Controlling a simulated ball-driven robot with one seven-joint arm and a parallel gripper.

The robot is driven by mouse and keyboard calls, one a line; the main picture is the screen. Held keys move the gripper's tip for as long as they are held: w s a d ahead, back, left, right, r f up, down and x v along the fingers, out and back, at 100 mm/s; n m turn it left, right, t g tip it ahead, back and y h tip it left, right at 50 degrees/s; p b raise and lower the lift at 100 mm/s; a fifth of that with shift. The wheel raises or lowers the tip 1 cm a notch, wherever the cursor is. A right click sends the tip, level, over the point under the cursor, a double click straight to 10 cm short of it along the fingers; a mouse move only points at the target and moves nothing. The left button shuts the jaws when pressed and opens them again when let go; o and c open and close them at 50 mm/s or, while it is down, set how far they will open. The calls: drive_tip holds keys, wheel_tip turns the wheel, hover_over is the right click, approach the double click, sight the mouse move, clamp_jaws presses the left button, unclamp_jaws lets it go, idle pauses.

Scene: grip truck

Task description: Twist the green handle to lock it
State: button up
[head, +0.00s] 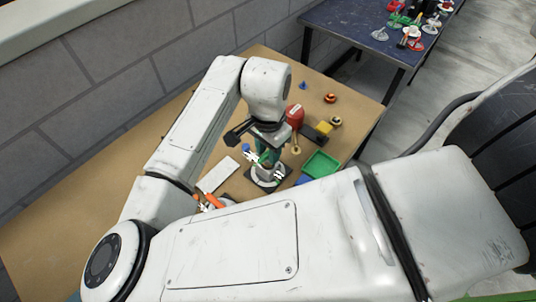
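My gripper (264,166) points down over the wooden table, just above a dark square plate (283,178) with a pale round fitting on it. A small green part (263,153), which looks like the green handle, shows right at the fingers. The wrist and fingers cover most of it, so I cannot tell how it is turned. The fingertips are small and overlap the fitting. I cannot tell whether they are shut on the green part or only around it.
A green tray (322,162) lies right of the plate, and a white flat piece (217,175) lies left. A red rounded object (295,116), a yellow block (323,127) and small knobs stand behind. A grey brick wall (100,90) borders the table's left side.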

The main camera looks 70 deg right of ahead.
drive_tip(key=c, duration=0.3)
drive_tip(key=m+b, duration=0.1)
drive_tip(key=m, duration=0.4)
drive_tip(key=shift+f+m+b, duration=0.1)
drive_tip(key=shift+m+b, duration=0.2)
drive_tip(key=shift+b, duration=0.05)
drive_tip(key=shift+c, duration=0.2)
drive_tip(key=m+b, duration=0.1)
drive_tip(key=m, duration=0.3)
drive_tip(key=shift+m, duration=0.4)
drive_tip(key=m+b, duration=0.1)
drive_tip(key=m, duration=0.4)
drive_tip(key=m+b, duration=0.1)
drive_tip(key=m, duration=0.4)
drive_tip(key=o, duration=0.7)
drive_tip(key=shift+r, duration=0.2)
drive_tip(key=shift+r+p, duration=3.15)
drive_tip(key=shift+r, duration=0.55)
